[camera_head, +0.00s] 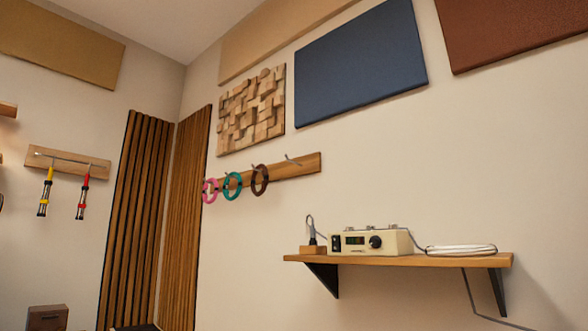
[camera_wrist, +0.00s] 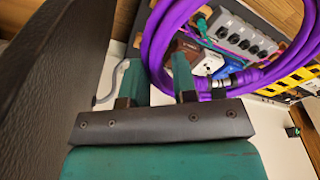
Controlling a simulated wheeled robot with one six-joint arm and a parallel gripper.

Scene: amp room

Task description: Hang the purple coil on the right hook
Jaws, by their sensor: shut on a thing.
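The purple coil (camera_wrist: 153,40) fills the upper right of the wrist view as a thick loop. My gripper (camera_wrist: 157,72) is shut on the loop's left side, with the cable between its two green-tipped fingers. A wooden hook rail (camera_head: 300,168) is on the wall in the head view. The right hook (camera_head: 293,160) on it is bare. Pink (camera_head: 210,190), teal (camera_head: 232,186) and brown (camera_head: 260,180) coils hang to its left. Neither my gripper nor the purple coil shows in the head view.
A wooden shelf (camera_head: 400,260) with a cream device (camera_head: 370,241) and a white cable coil (camera_head: 460,250) juts out below and right of the rail.

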